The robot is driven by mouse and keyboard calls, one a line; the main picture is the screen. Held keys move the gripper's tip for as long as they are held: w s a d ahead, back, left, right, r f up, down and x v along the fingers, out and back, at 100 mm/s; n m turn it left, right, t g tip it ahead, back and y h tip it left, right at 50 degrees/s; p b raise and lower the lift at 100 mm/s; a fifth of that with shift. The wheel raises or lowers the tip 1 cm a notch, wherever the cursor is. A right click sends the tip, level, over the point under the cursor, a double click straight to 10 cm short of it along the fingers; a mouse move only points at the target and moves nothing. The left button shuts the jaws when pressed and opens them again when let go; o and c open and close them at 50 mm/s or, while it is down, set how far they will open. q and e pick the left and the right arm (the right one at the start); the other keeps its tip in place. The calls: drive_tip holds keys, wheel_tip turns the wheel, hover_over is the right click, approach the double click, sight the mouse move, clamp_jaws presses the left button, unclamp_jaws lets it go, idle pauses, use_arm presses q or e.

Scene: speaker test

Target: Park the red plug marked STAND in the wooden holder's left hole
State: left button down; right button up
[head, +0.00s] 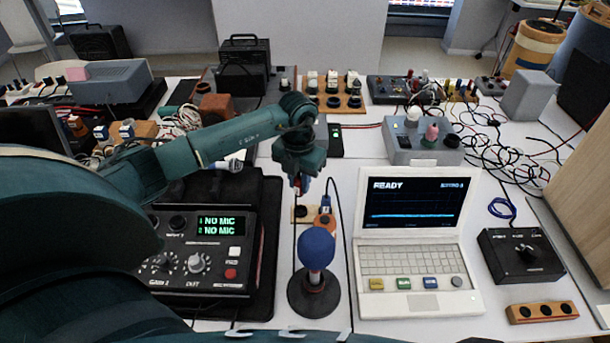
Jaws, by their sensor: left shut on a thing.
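My left gripper (301,180) reaches in from the left and points down in the middle of the view. It is shut on a small, partly red plug (303,187), mostly hidden by the fingers; its marking cannot be read. The pale wooden holder (311,213) lies just below, in front of the gripper. A dark round hole shows at its left. A blue plug (326,203) with a dark cable stands at its right side. The held plug appears above the holder, apart from the left hole. My right gripper is not in view.
A blue ball-topped microphone (317,248) stands nearer than the holder. A black mixer (198,250) reading NO MIC is left, an open laptop (412,240) reading READY right. A wooden block with several holes (541,311) lies at front right. Loose cables spread behind.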

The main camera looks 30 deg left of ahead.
sight(300, 197)
use_arm(q)
drive_tip(key=shift+w+d+f, duration=0.1)
drive_tip(key=shift+f, duration=0.1)
drive_tip(key=shift+f+b, duration=0.35)
drive_tip(key=shift+b, duration=0.05)
drive_tip(key=shift+f+b, duration=0.4)
drive_tip(key=shift+f, duration=0.15)
drive_tip(key=shift+f+b, duration=0.7)
drive_tip(key=shift+f, duration=0.15)
drive_tip(key=shift+f+b, duration=0.8)
drive_tip(key=shift+f, duration=0.5)
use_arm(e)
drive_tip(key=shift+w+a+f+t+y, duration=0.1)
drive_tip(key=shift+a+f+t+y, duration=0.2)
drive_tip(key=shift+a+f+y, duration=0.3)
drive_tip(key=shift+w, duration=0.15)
use_arm(q)
drive_tip(key=shift+f+b, duration=0.25)
drive_tip(key=shift+b, duration=0.1)
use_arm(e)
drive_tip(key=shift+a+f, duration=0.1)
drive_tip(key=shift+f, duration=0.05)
